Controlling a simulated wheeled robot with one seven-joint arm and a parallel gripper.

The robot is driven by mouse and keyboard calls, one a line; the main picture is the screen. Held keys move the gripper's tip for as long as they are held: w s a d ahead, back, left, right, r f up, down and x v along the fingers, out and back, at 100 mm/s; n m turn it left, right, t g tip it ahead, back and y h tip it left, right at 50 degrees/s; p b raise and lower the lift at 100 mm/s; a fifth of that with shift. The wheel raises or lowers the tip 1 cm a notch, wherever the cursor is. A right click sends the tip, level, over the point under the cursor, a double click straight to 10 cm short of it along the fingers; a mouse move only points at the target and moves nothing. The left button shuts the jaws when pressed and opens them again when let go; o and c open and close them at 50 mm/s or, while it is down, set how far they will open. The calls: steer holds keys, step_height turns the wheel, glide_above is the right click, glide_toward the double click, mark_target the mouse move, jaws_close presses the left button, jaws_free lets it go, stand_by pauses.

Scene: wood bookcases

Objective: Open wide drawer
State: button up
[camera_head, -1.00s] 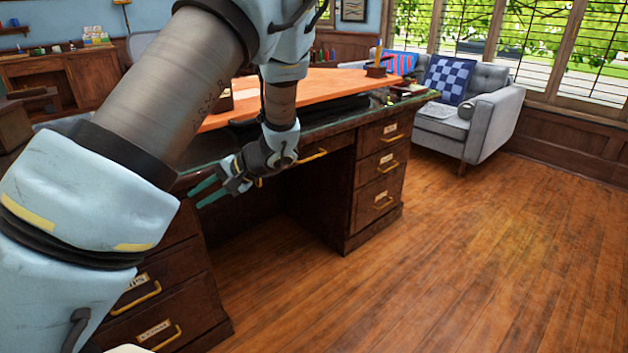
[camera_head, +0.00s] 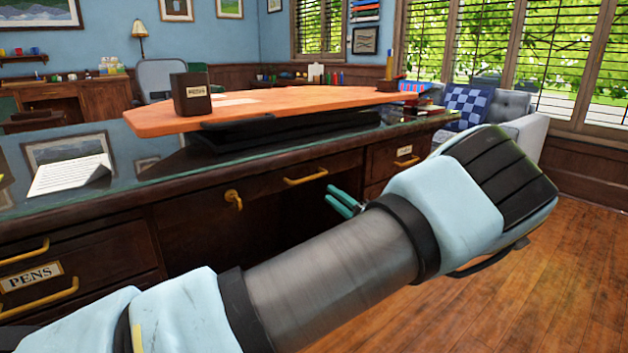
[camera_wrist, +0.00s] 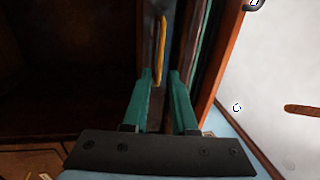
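The wide drawer (camera_head: 270,190) is the dark wood middle front under the desk top, and it looks shut. My gripper (camera_head: 342,202) has teal fingers just right of and below that handle in the head view. In the wrist view my gripper (camera_wrist: 160,73) is open, with a clear gap between its fingers. The brass handle (camera_wrist: 161,45) lines up with that gap, reaching from beyond the fingertips to between them. I cannot tell whether it touches either finger.
The desk top (camera_head: 200,165) overhangs the drawer and carries an orange board (camera_head: 290,103), a dark pen box (camera_head: 190,95) and a paper (camera_head: 70,174). Side drawers (camera_head: 60,270) flank the open knee space. Wood floor (camera_head: 560,280) is free at right.

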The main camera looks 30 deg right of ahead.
mark_target(310, 178)
steer(key=x, duration=1)
steer(key=shift+w+b, duration=0.25)
steer(key=shift+b, duration=0.1)
steer(key=shift+a, duration=0.1)
jaws_close()
stand_by(0.8)
